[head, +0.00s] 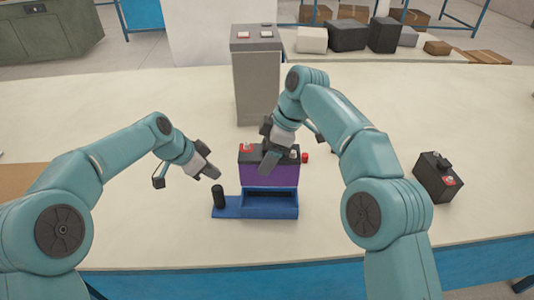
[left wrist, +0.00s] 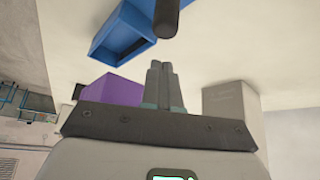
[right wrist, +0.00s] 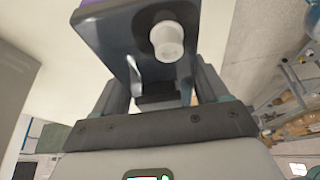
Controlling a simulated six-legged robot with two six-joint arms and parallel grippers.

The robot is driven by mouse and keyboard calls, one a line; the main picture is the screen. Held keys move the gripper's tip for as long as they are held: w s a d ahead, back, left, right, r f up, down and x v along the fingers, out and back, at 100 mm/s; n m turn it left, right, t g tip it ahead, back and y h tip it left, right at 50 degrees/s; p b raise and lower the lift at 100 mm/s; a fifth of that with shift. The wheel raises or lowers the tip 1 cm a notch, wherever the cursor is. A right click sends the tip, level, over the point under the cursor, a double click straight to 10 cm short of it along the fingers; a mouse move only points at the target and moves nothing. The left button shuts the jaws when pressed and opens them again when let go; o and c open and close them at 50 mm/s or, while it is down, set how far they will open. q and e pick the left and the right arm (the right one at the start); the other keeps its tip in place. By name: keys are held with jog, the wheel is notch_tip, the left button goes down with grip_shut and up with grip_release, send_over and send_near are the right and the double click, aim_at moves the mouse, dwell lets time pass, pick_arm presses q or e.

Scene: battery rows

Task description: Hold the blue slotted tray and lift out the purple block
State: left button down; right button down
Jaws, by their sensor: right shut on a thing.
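The blue slotted tray (head: 228,212) sits on the table, with a black upright post (head: 219,197) at its left end. Its dark slot shows empty at the front. The purple block (head: 268,174), with a black top, is above and clear of the tray. My right gripper (head: 270,155) is shut on the block's top; a white terminal (right wrist: 167,41) shows between its fingers in the right wrist view. My left gripper (head: 213,173) is shut and empty, above and apart from the post. In the left wrist view, its fingers (left wrist: 164,85) are together, with the post (left wrist: 167,15) beyond.
A tall grey box (head: 256,85) stands behind the block. A black battery (head: 437,177) with a red terminal lies to the right, beyond my right arm. The table's front middle is clear.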

pick_arm(q)
jog(key=shift+r+p, duration=0.4)
jog(key=shift+r, duration=0.4)
pick_arm(e)
jog(key=shift+w+r, duration=0.1)
jog(key=shift+r, duration=0.6)
pick_arm(q)
jog(key=shift+r, duration=0.2)
pick_arm(e)
jog(key=shift+r, duration=0.15)
pick_arm(q)
jog(key=shift+w, duration=0.1)
pick_arm(e)
jog(key=shift+f, duration=0.25)
pick_arm(q)
jog(key=v, duration=1.2)
